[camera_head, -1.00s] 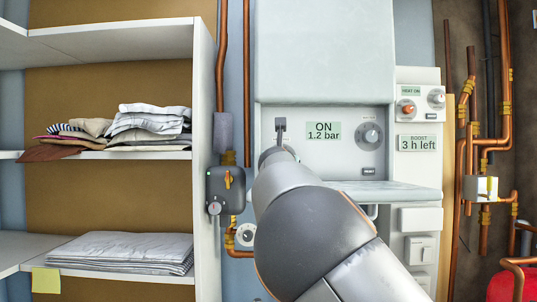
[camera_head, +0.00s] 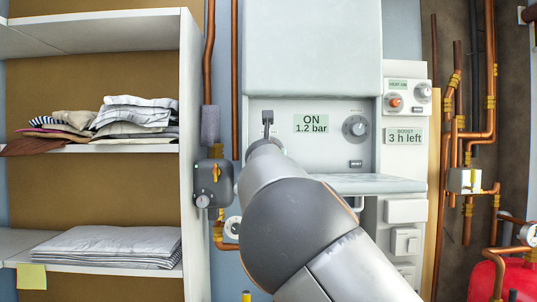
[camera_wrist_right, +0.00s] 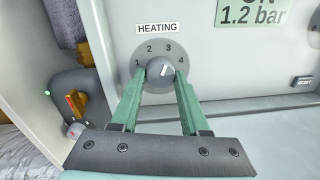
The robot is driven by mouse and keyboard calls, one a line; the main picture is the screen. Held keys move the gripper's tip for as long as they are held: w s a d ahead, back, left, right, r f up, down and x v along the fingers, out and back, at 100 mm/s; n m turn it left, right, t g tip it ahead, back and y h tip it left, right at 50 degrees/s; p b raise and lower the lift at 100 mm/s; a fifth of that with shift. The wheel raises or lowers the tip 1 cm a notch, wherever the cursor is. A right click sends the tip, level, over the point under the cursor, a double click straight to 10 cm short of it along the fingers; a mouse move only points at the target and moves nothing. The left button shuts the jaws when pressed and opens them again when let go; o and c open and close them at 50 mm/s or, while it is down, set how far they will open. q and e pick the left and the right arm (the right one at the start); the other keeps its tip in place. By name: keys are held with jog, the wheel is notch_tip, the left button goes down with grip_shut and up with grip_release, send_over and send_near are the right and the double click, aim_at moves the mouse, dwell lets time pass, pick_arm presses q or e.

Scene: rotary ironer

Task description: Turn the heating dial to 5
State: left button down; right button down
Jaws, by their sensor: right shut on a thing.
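The heating dial (camera_wrist_right: 160,72) is a grey round knob on a disc under a "HEATING" label in the right wrist view. The numbers 1, 2, 3 and 4 show around it. Its white mark points up and slightly right, about between 3 and 4. The number 5 is not visible, and a finger covers part of the disc's right side. My right gripper (camera_wrist_right: 161,76) is shut on the knob, with one green finger on each side. In the head view my right arm hides the dial, and only the back of the gripper (camera_head: 267,122) shows. My left gripper is not in view.
A display (camera_head: 311,123) reads "ON 1.2 bar", with another knob (camera_head: 356,128) to its right. A pale ledge (camera_head: 370,184) juts out below the panel. A grey box with a yellow handle (camera_head: 214,175) is mounted to the left, beside shelves with folded cloth (camera_head: 110,245).

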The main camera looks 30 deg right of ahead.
jog(key=shift+m, duration=0.3)
jog(key=shift+r+m+y+b, duration=0.15)
jog(key=shift+m+b, duration=0.35)
jog(key=shift+m, duration=2.25)
jog(key=shift+r+m+y+b, duration=0.1)
jog(key=shift+m+y+b, duration=0.25)
jog(key=shift+m, duration=2.45)
jog(key=shift+r+m+y+b, duration=0.1)
jog(key=shift+m+b, duration=0.5)
jog(key=shift+m, duration=2.15)
jog(key=shift+f, duration=0.1)
jog(key=shift+c, duration=2)
grip_release()
